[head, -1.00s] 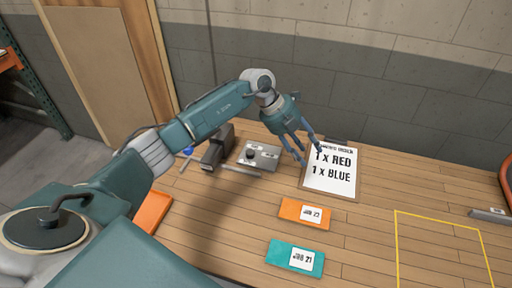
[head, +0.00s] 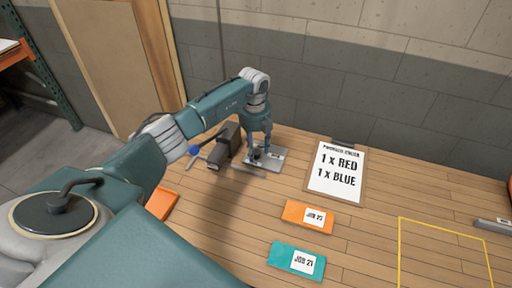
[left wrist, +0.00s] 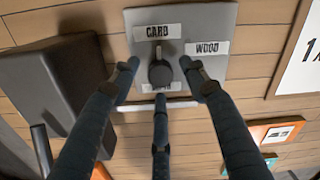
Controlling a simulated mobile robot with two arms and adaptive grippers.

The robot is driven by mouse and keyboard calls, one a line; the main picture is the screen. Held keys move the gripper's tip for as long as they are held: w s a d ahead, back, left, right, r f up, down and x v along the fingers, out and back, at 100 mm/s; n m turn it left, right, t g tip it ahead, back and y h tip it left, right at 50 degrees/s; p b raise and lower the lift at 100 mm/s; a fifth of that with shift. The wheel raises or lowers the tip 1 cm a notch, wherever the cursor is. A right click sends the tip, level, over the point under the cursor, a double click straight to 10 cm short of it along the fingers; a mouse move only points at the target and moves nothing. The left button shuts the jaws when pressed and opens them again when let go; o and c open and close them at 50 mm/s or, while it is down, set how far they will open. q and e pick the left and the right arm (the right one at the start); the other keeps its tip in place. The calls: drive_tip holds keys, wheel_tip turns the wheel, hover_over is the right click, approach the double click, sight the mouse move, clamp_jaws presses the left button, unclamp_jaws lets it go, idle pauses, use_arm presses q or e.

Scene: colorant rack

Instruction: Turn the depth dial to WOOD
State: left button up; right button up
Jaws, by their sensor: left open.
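The depth dial is a dark round knob (left wrist: 160,73) on a grey plate (left wrist: 222,22), with a CARD label (left wrist: 157,32) above it and a WOOD label (left wrist: 207,48) to its upper right. A third label below is mostly hidden by a finger. The knob's narrow pointer seems to face up toward CARD. My left gripper (left wrist: 160,82) is open, its three fingers spread around the knob; contact cannot be told. In the head view the left gripper (head: 262,148) points down over the plate (head: 278,158) and hides most of the dial. My right gripper is out of view.
A dark block-shaped device (head: 225,146) stands close left of the plate, near a blue ball-ended lever (head: 194,150). A clipboard (head: 336,172) reads 1 x RED, 1 x BLUE. Orange (head: 293,213) and teal (head: 284,256) job cards lie in front. The yellow-outlined area is empty.

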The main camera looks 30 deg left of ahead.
use_arm(q)
drive_tip(key=shift+f, duration=0.45)
drive_tip(key=shift+c, duration=0.6)
drive_tip(key=c, duration=0.9)
clamp_jaws()
